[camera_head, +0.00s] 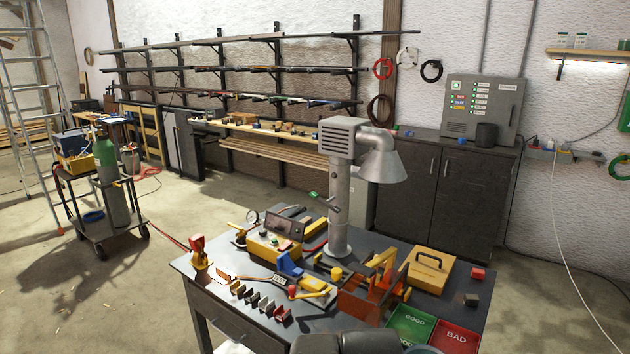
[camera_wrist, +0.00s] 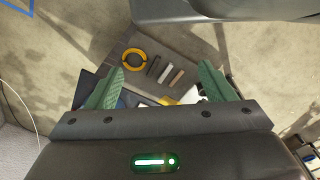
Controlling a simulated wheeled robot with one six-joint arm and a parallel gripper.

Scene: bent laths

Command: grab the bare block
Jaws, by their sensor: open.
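Two small blocks sit at the right side of the workbench in the head view: a red block (camera_head: 478,273) and a dark block (camera_head: 471,299) in front of it. The dark one looks uncoloured, but it is too small to tell whether it is the bare block. My gripper (camera_wrist: 162,70) shows in the wrist view with its two green fingers wide apart and nothing between them. Below and beyond the fingers lie a yellow ring (camera_wrist: 134,58) and several short dark, pale and brown bars (camera_wrist: 165,72). I cannot clearly match the blocks in the wrist view.
The workbench (camera_head: 222,300) is crowded. A grey lamp-like hood (camera_head: 341,185) rises from it. A yellow case (camera_head: 430,267), an orange rack (camera_head: 365,305), a green GOOD tray (camera_head: 412,323) and a red BAD tray (camera_head: 454,338) stand nearby. A row of bent pieces (camera_head: 265,306) lies at front left.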

